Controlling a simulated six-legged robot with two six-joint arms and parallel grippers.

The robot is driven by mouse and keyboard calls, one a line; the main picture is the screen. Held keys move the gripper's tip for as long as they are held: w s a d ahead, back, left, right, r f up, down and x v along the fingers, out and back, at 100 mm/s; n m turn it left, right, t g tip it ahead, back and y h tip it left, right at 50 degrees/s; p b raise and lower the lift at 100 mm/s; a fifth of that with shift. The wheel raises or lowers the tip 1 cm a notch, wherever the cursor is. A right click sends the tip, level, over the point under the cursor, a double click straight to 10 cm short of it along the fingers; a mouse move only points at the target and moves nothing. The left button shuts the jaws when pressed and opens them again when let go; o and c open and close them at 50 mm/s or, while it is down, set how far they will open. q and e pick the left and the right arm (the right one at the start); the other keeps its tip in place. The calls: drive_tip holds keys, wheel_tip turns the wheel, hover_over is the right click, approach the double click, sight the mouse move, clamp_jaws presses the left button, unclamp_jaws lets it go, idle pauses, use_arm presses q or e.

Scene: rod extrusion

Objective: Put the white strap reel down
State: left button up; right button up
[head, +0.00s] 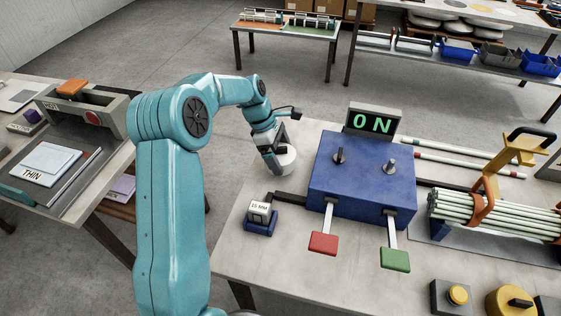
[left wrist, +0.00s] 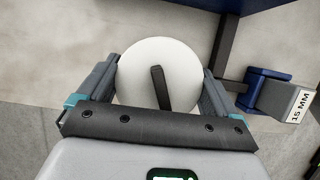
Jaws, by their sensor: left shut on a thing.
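The white strap reel (left wrist: 157,68) is a round white disc with a dark bar across its face. In the left wrist view it sits between the two fingers of my left gripper (left wrist: 160,85), which is shut on it. In the head view the reel (head: 287,160) is partly hidden by my left gripper (head: 274,158). It is at the table's (head: 255,228) back left part, left of the blue box. I cannot tell whether the reel touches the table top. My right gripper is not in view.
The blue box (head: 345,178) has an ON display (head: 374,122), a red paddle (head: 323,243) and a green paddle (head: 395,259). A 15 MM block (head: 260,212) stands on a blue base in front of the reel. A rod bundle (head: 495,215) lies at right. Bare table surrounds the reel's near side.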

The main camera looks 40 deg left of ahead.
sight(277, 155)
use_arm(q)
drive_tip(key=shift+f, duration=1.55)
drive_tip(key=shift+f, duration=0.15)
drive_tip(key=o, duration=0.9)
drive_tip(key=v, duration=1.2)
drive_tip(key=shift+a, duration=0.1)
drive_tip(key=shift+r+p, duration=0.25)
drive_tip(key=shift+p, duration=0.1)
